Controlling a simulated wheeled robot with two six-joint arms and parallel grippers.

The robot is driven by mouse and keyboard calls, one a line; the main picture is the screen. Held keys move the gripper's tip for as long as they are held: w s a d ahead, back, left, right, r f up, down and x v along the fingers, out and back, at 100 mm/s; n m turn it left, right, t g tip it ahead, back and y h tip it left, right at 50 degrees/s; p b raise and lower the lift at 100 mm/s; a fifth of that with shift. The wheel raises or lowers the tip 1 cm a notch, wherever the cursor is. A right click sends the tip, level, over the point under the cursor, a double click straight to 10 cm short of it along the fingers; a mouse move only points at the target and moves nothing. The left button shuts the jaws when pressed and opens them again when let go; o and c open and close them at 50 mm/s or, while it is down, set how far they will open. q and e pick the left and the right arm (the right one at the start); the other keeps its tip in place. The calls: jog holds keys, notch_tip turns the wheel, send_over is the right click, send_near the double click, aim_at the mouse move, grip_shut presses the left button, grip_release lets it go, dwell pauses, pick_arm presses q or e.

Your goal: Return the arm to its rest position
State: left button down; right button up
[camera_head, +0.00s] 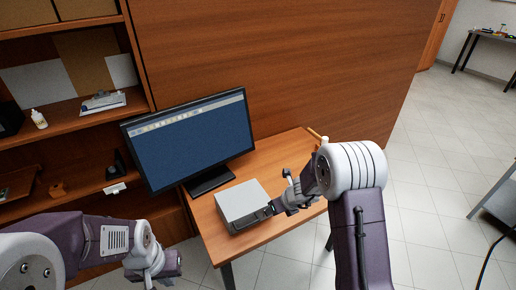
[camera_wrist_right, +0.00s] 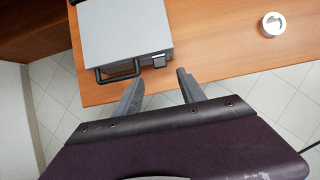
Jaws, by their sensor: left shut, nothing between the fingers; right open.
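My right arm reaches over the wooden desk (camera_head: 290,151) in the head view. My right gripper (camera_head: 288,193) is at the right front corner of a grey box-shaped device (camera_head: 243,198). In the right wrist view the right gripper (camera_wrist_right: 158,82) is open, with nothing between its two fingers. The device (camera_wrist_right: 122,28) there has a black handle (camera_wrist_right: 118,73) and a small dark square part (camera_wrist_right: 159,60) on its front, just beyond the fingertips. My left gripper (camera_head: 168,274) is shut and empty at the lower left of the head view, away from the desk.
A monitor (camera_head: 190,138) stands behind the device. A shelf unit (camera_head: 72,108) with a small bottle (camera_head: 39,119) is at the left. A white round object (camera_wrist_right: 273,24) is on the desk right of the device. Open tiled floor (camera_head: 430,190) lies at the right.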

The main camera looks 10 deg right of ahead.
notch_tip(320, 180, up, 7)
jog(key=a+n+t, duration=0.1)
jog(key=n, duration=0.1)
jog(key=s+a+r+n, duration=0.2)
jog(key=s+r+n, duration=0.1)
jog(key=s+n, duration=0.45)
jog(key=s+d+f+n+g+h, duration=0.1)
jog(key=s+d+f+n+g, duration=0.1)
jog(key=s+n, duration=0.5)
jog(key=s+d+f+n+g, duration=0.2)
jog(key=s+n, duration=0.6)
jog(key=n, duration=0.7)
jog(key=shift+d+g+h, duration=0.4)
jog(key=shift+g, duration=0.2)
